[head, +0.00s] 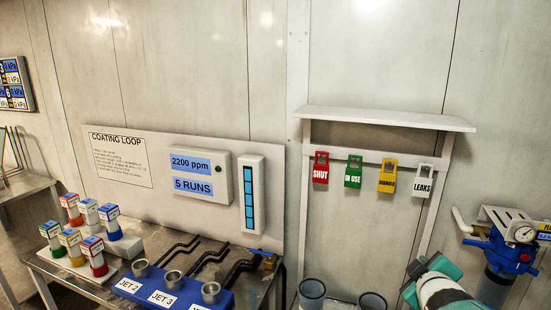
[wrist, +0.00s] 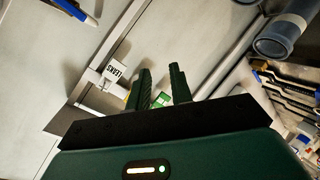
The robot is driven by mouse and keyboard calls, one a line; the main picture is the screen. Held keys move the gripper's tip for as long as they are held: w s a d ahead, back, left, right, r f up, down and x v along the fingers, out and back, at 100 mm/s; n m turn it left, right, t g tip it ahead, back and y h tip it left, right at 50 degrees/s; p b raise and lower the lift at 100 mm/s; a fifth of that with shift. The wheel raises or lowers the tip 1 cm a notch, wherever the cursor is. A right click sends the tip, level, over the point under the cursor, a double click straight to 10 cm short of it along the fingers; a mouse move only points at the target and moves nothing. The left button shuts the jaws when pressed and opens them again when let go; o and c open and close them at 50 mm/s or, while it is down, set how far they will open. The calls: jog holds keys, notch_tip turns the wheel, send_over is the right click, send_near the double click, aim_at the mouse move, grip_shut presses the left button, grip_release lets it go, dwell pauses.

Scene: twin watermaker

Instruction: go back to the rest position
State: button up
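My gripper (wrist: 162,72) shows in the wrist view with its two dark fingers apart and nothing held between them. Behind the fingers, a white LEAKS tag (wrist: 115,72) hangs on a rail, with a bit of green tag (wrist: 161,100) showing in the finger gap. In the head view a teal and white part of my arm (head: 440,287) shows at the bottom right; the fingertips cannot be made out there.
A shelf (head: 385,119) juts from the wall above red (head: 320,167), green (head: 353,171), yellow (head: 387,176) and white (head: 423,181) tags. A blue filter housing with a gauge (head: 510,245) is at right. A bench at left holds colored-cap cartridges (head: 70,208) and a blue jet block (head: 172,293).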

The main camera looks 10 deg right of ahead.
jog(key=s+a+m+g+y, duration=0.2)
jog(key=s+a, duration=0.3)
jog(key=a, duration=0.8)
jog(key=s+a+m+g+y, duration=0.3)
jog(key=s+a, duration=0.3)
jog(key=a, duration=0.7)
jog(key=shift+f+g+y, duration=0.4)
jog(key=shift+g+y, duration=0.2)
